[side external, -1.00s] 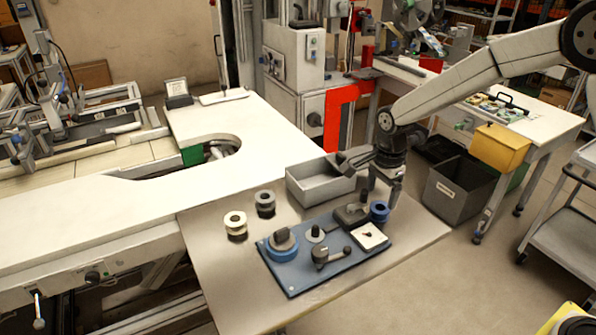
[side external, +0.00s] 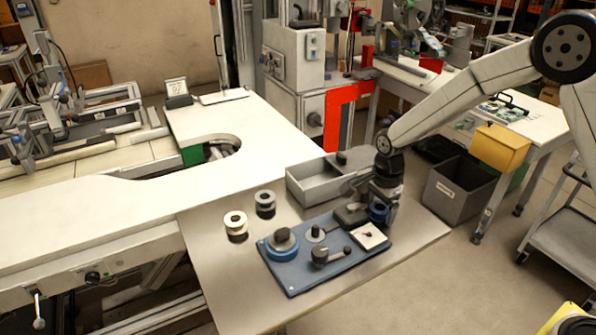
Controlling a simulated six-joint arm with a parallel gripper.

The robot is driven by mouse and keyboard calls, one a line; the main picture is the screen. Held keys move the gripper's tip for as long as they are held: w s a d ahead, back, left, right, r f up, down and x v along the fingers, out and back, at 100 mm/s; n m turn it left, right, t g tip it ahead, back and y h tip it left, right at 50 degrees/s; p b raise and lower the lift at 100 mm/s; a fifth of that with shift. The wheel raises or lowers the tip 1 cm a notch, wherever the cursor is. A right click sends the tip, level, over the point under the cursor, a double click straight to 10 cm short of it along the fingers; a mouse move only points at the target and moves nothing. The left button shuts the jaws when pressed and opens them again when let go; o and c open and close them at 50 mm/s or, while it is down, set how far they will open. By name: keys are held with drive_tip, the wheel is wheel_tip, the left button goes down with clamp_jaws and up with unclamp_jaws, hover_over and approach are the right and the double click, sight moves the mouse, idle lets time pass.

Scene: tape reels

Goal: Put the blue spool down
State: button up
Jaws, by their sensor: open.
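A wider blue ring with a dark hub (side external: 283,246) is at the left of the board.
A cream spool (side external: 236,224) and a dark grey spool (side external: 265,203) stand on the bare metal table left of the board. A grey tray (side external: 313,187) is behind it. A white square pad (side external: 370,236) and a crank (side external: 330,254) are close to the gripper.

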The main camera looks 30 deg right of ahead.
drive_tip(key=shift+c, duration=0.3)
drive_tip(key=c, duration=1.1)
drive_tip(key=shift+o, duration=0.2)
drive_tip(key=shift+r, duration=0.15)
drive_tip(key=shift+r, duration=0.5)
wheel_tip(320, 180, up, 2)
drive_tip(key=s+r, duration=0.9)
drive_tip(key=s, duration=0.5)
drive_tip(key=shift+r, duration=0.35)
